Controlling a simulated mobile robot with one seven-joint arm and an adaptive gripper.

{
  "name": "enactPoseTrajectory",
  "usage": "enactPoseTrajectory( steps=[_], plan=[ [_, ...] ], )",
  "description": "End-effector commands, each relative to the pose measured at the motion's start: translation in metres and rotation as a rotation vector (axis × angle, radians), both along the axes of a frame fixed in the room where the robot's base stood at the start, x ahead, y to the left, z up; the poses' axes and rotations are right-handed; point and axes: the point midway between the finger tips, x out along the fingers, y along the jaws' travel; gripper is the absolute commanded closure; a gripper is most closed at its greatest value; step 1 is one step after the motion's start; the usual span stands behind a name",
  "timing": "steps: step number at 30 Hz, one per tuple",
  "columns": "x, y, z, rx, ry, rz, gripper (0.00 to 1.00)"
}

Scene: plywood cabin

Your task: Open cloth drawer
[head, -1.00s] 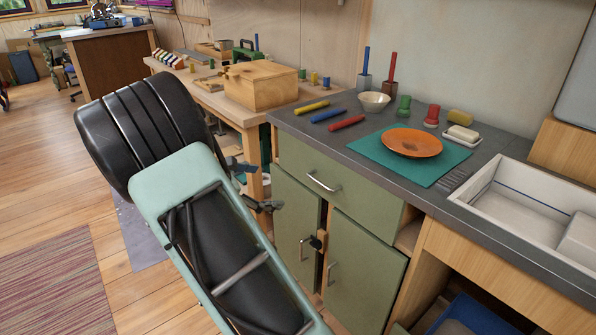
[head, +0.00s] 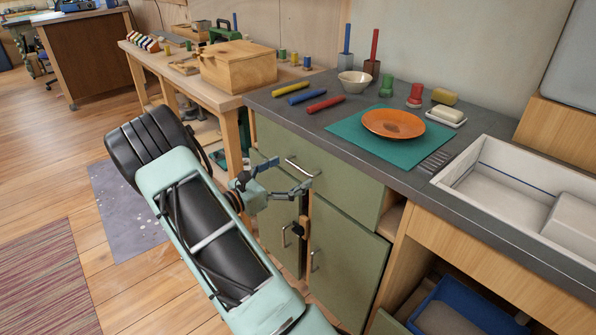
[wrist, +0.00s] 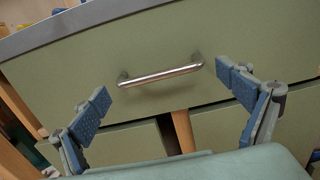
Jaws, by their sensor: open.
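The green drawer front (head: 343,182) sits under the dark countertop, above two green cabinet doors. Its metal bar handle (head: 301,167) also shows in the wrist view (wrist: 160,75), upper middle, slightly tilted. The drawer looks closed. My gripper (head: 289,175) is right in front of the drawer. In the wrist view my gripper (wrist: 170,100) is open, with one blue-padded finger at each side of the picture and the handle between and beyond them. Nothing is held, and neither finger appears to touch the handle.
The countertop (head: 290,115) holds markers, a bowl and an orange plate (head: 393,123) on a teal cloth (head: 350,133). A workbench (head: 200,95) stands behind left. Floor at left is open.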

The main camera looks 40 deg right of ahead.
Motion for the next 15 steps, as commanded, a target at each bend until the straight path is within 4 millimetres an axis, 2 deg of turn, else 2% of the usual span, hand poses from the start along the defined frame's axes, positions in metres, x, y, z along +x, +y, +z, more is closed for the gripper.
enactPoseTrajectory(
  steps=[3,6,15],
  plan=[
    [0.001,-0.016,-0.001,0.001,-0.001,-0.001,0.06],
    [0.002,-0.024,-0.001,0.001,-0.001,-0.001,0.06],
    [0.003,-0.028,0.0,0.001,0.0,0.0,0.06]
  ],
)
